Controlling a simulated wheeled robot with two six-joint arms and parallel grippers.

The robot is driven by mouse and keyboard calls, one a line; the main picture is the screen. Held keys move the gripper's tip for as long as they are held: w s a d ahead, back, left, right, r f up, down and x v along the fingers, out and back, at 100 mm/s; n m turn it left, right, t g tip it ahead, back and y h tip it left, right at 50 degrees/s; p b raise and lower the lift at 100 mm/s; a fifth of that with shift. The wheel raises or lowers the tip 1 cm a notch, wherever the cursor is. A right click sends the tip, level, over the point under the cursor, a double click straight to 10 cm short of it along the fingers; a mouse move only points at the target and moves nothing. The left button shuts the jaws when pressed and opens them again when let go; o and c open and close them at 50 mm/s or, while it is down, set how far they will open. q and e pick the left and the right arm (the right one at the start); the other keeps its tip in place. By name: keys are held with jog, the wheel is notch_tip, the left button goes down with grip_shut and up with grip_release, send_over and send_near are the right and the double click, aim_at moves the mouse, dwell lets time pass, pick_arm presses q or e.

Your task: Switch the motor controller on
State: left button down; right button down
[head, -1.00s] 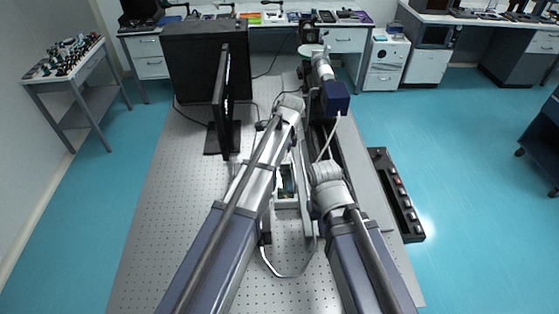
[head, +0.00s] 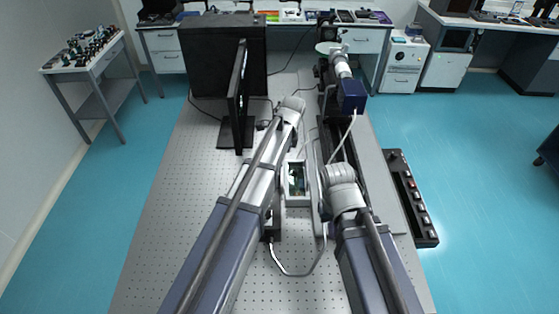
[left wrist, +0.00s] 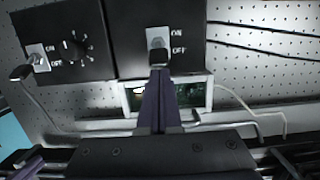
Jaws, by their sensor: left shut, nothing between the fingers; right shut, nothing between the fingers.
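In the left wrist view two black control boxes stand side by side. The nearer-centre box (left wrist: 126,40) has an ON/OFF toggle switch (left wrist: 158,38) with a dark-capped lever. The left box (left wrist: 24,28) has its own ON/OFF switch (left wrist: 38,52) and a round knob (left wrist: 75,48). I cannot tell which box is the motor controller. My left gripper (left wrist: 159,74) is shut and empty, its tips at the centre switch's lever, on its OFF-label side; contact cannot be judged. In the head view my left arm hides much of this area. My right gripper is shut, low and mostly hidden.
A white-framed green circuit (head: 297,178) lies between my arms. A monitor (head: 238,100) and a large black box (head: 222,55) stand farther back. A blue motor-like block (head: 353,96) is at right. A black strip with several switches (head: 409,195) lies along the right side. Cables cross the perforated tabletop (head: 170,190).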

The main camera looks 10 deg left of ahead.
pick_arm(q)
jog(key=shift+s+a+r+h+p, duration=0.1)
jog(key=shift+a+r+h+p, duration=0.15)
jog(key=shift+h, duration=0.3)
jog(key=shift+s+a+r+h+p, duration=0.1)
jog(key=shift+a+h+p, duration=0.2)
jog(key=shift+h, duration=0.25)
jog(key=shift+a, duration=0.1)
jog(key=shift+a+r+t+h, duration=0.15)
jog(key=shift+a+t+h, duration=0.3)
jog(key=shift+h, duration=0.65)
jog(key=shift+s+a+h+b, duration=0.15)
jog(key=shift+a+h+b, duration=0.35)
jog(key=shift+h, duration=0.4)
jog(key=shift+s+a+t+h+b, duration=0.1)
jog(key=shift+a+t+h+b, duration=0.5)
jog(key=shift+h+b, duration=0.6)
jog(key=shift+a+r, duration=0.15)
jog(key=shift+r, duration=0.05)
jog(key=shift+r+p, duration=0.2)
jog(key=shift+p, duration=0.1)
jog(key=shift+r+p, duration=0.7)
